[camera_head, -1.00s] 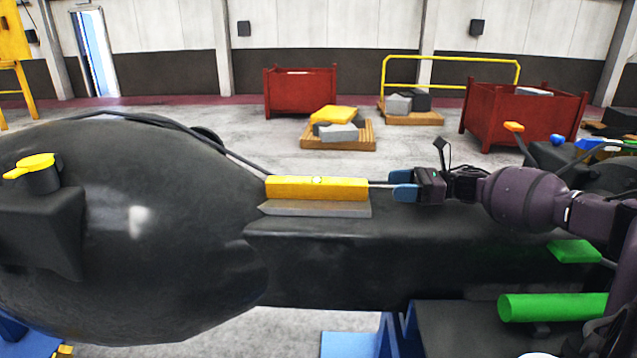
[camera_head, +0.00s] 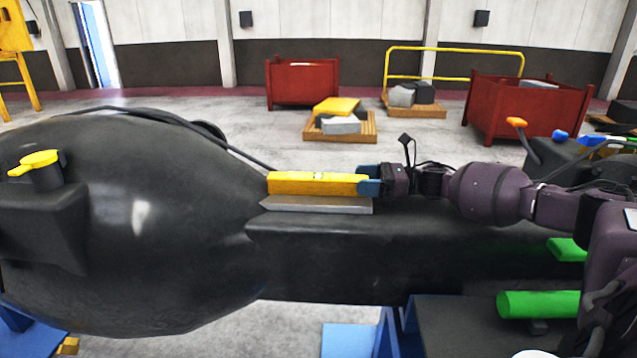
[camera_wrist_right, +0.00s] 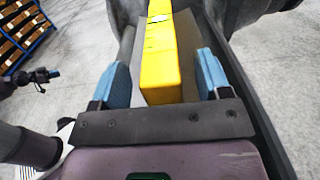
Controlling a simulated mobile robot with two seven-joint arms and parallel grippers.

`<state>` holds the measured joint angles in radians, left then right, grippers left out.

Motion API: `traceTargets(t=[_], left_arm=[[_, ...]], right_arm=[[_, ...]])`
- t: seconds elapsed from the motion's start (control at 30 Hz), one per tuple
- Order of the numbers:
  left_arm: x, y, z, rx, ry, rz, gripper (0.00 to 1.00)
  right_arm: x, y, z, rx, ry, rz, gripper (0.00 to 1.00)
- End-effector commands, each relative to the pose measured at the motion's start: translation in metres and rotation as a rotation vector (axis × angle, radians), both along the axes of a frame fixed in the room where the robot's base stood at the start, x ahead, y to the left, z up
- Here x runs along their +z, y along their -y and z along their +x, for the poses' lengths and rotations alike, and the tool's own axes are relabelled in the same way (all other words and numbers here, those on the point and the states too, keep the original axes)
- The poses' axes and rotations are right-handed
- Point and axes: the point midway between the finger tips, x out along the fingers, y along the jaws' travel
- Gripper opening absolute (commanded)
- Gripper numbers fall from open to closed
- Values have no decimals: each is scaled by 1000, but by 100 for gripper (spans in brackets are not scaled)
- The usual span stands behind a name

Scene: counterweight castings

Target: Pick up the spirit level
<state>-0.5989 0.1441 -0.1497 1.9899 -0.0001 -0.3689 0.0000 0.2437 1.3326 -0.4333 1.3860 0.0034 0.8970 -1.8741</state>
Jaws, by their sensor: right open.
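The spirit level, a long yellow bar (camera_head: 315,183), lies along a grey ledge (camera_head: 318,205) on top of the big dark casting (camera_head: 140,230). My right gripper (camera_head: 369,179) is open at the level's right end. In the right wrist view the yellow level (camera_wrist_right: 172,68) runs away from me between the two blue fingers of the right gripper (camera_wrist_right: 164,75), with a gap visible on both sides.
A green cylinder (camera_head: 538,304) and a green block (camera_head: 567,249) are at the lower right. A dark cable (camera_head: 190,136) runs over the casting behind the level. Red bins (camera_head: 303,85) and a pallet with blocks (camera_head: 340,128) stand on the floor well behind.

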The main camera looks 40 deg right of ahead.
Motion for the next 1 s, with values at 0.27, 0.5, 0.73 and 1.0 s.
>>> traceTargets(t=[0.27, 0.5, 0.73, 1.0], left_arm=[[7, 0, 2, -1, 6, 0, 0], [7, 1, 2, 0, 5, -1, 0], [5, 0, -1, 2, 0, -1, 0], [4, 0, -3, 3, -4, -2, 0]], right_arm=[[1, -18, 15, 1, 1, 1, 70], [0, -19, 16, 0, 0, 0, 70], [0, -18, 16, 0, 0, 0, 35], [2, -18, 16, 0, 2, 1, 0]])
